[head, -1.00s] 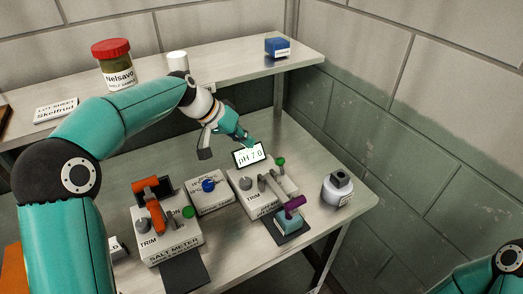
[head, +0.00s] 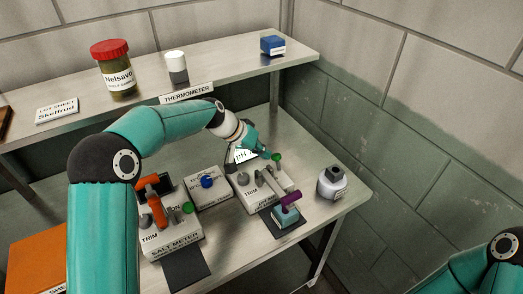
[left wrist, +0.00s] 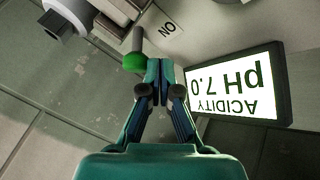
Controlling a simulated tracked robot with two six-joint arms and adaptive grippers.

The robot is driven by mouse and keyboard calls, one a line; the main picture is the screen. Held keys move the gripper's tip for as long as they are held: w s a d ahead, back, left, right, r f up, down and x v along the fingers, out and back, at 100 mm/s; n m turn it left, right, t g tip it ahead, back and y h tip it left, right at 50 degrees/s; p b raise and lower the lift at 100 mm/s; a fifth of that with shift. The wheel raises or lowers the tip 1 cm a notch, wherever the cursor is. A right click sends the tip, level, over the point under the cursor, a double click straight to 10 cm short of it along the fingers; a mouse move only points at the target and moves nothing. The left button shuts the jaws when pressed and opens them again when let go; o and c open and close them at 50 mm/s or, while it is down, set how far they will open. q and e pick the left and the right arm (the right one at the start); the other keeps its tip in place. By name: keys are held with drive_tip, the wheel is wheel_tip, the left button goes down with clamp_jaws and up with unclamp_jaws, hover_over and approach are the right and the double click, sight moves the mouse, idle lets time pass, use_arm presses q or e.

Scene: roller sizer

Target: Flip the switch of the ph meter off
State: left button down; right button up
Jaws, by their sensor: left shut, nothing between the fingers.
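The pH meter (head: 250,192) is a pale box on the bench with a lit display (head: 241,155) at its back. In the left wrist view the display (left wrist: 238,84) reads "ACIDITY pH 7.0", upside down. Its switch has a green ball tip (head: 277,156) on a grey stem, also in the left wrist view (left wrist: 135,62), near an "ON" label (left wrist: 168,27). My left gripper (head: 265,154) is shut and empty. Its fingertips (left wrist: 160,66) are right beside the green ball; I cannot tell whether they touch. My right gripper is out of view.
A salt meter (head: 172,240) with an orange part and its own green knob stands left. A box with a blue knob (head: 208,182) is between the meters. A purple-handled item (head: 290,203) sits in front, and a grey bottle (head: 331,183) is right. A shelf (head: 225,75) runs behind.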

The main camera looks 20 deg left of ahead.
use_arm(q)
drive_tip(key=shift+b, duration=0.3)
drive_tip(key=shift+s+d+r, duration=0.1)
drive_tip(key=shift+d, duration=0.05)
